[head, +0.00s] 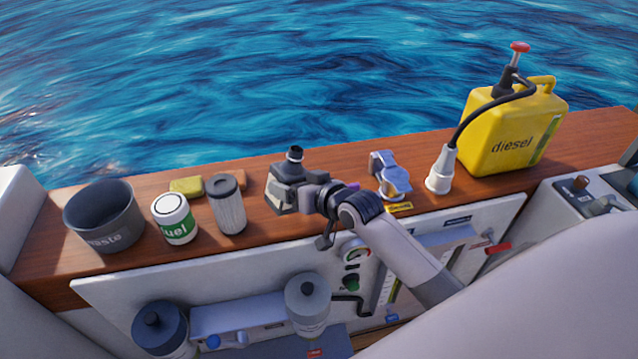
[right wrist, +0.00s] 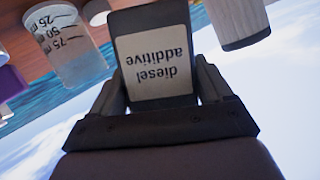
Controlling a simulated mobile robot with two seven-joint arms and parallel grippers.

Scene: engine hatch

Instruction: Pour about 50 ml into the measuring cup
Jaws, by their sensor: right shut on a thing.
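My right gripper (head: 290,188) is shut on a dark bottle labelled "diesel additive" (right wrist: 158,60). In the head view the bottle's black cap or neck (head: 295,153) sticks up above the gripper, and the bottle looks about upright. My left gripper is not in view.
On the wooden shelf (head: 262,231), a waste bin (head: 100,222), fuel can (head: 175,220), filter (head: 229,208) and yellow sponge (head: 186,187) stand left of the gripper. A silver part (head: 391,180), a white nozzle holder (head: 441,170) and a yellow diesel can (head: 512,130) stand right.

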